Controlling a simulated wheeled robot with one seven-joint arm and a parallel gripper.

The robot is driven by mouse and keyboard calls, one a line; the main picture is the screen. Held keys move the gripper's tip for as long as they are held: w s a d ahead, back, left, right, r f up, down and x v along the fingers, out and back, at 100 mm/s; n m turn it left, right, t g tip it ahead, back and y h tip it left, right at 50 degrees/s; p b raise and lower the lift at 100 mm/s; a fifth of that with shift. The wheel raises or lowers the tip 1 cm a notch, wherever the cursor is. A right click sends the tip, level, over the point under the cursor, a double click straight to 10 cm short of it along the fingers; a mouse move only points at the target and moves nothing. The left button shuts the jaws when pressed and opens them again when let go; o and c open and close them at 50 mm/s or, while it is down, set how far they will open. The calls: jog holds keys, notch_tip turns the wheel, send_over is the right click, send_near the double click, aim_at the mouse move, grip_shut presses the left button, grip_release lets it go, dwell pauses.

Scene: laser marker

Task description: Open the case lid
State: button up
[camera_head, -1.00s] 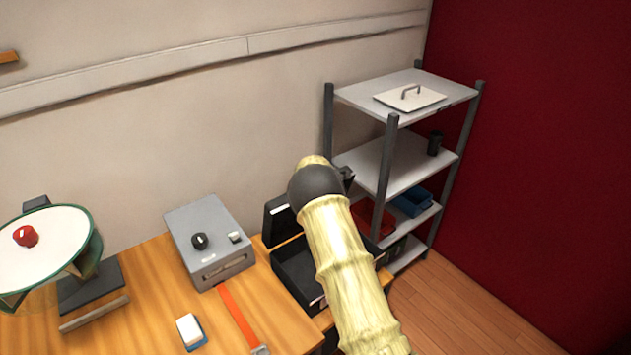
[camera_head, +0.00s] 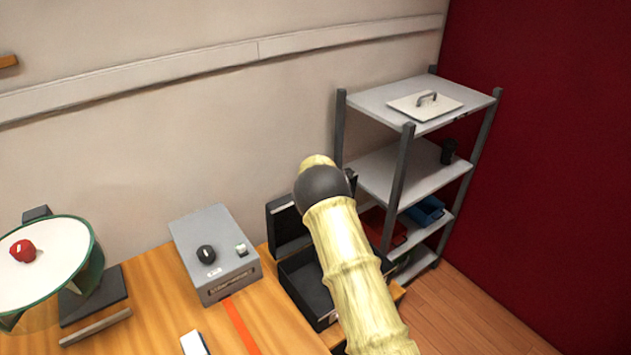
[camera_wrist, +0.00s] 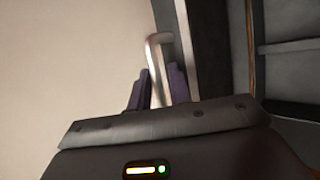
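The black case (camera_head: 305,284) sits at the right end of the wooden table. Its lid (camera_head: 288,230) stands up at the back, and the dark inside of the case shows. My arm covers the right part of the case and lid. In the head view my gripper is mostly hidden behind my arm. In the wrist view my gripper (camera_wrist: 157,76) has its two purple fingers close on either side of a pale handle (camera_wrist: 155,45), with little or no gap. The handle stands beside a dark panel, which seems to be the lid.
A grey box with a black knob (camera_head: 212,252) stands left of the case. An orange strip (camera_head: 241,325) lies in front of it. A grey shelf rack (camera_head: 375,95) stands right of the case. The wall is close behind the table.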

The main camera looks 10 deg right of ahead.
jog(key=shift+s+a+f, duration=0.1)
jog(key=shift+a, duration=0.5)
jog(key=shift+s+d, duration=0.1)
jog(key=shift+d, duration=0.05)
jog(key=shift+s, duration=0.1)
jog(key=b+v, duration=0.6)
jog(key=v, duration=1.1)
jog(key=shift+r, duration=0.25)
